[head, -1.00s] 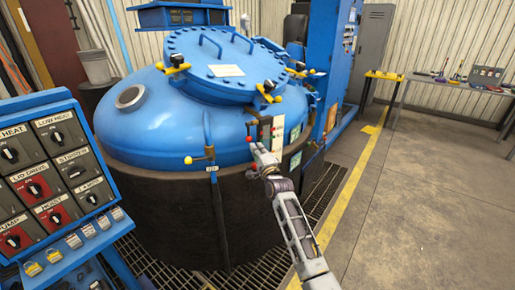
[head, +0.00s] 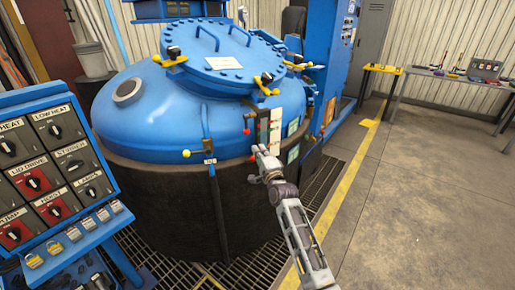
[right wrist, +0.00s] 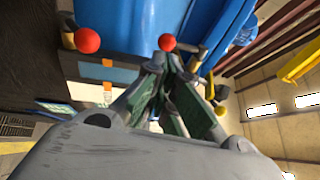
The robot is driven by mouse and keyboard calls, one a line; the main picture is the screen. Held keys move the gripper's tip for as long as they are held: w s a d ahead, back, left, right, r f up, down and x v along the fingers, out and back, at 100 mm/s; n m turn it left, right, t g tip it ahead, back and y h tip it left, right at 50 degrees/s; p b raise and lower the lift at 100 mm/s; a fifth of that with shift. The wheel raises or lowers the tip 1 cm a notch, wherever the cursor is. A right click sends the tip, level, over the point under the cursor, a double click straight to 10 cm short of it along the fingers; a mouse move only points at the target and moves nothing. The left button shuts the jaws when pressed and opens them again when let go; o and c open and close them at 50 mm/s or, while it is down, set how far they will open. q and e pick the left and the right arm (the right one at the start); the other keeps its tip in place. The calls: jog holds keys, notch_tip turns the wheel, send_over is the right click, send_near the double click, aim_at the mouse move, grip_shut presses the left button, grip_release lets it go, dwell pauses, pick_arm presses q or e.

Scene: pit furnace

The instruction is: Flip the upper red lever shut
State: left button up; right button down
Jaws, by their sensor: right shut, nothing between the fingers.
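The upper red lever shows as a red ball end (head: 246,131) at the left edge of the white panel (head: 276,127) on the blue furnace's side. A second red ball (head: 252,158) sits lower, beside my right gripper (head: 259,151). The right gripper is shut and empty, its fingertips close to the lower ball and below the upper one. In the right wrist view, two red balls show, one left (right wrist: 87,40) and one (right wrist: 167,42) just beyond the closed fingertips (right wrist: 163,68). Contact cannot be told. My left gripper is out of view.
The furnace lid (head: 225,60) has yellow-handled clamps around its rim. Another small lever with a yellow ball (head: 187,153) is on the furnace's left front. A switch panel (head: 55,165) stands at left. The floor (head: 410,190) at right is open.

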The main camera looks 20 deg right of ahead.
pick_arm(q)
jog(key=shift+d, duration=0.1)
pick_arm(e)
jog(key=shift+s+d+f, duration=0.1)
jog(key=shift+s+f, duration=0.1)
jog(key=shift+s, duration=0.7)
jog(key=shift+s+d+f, duration=0.1)
jog(key=shift+s+f, duration=0.05)
jog(key=shift+s, duration=0.75)
jog(key=shift+s+d+f, duration=0.1)
jog(key=shift+s+f, duration=0.1)
jog(key=shift+s, duration=0.7)
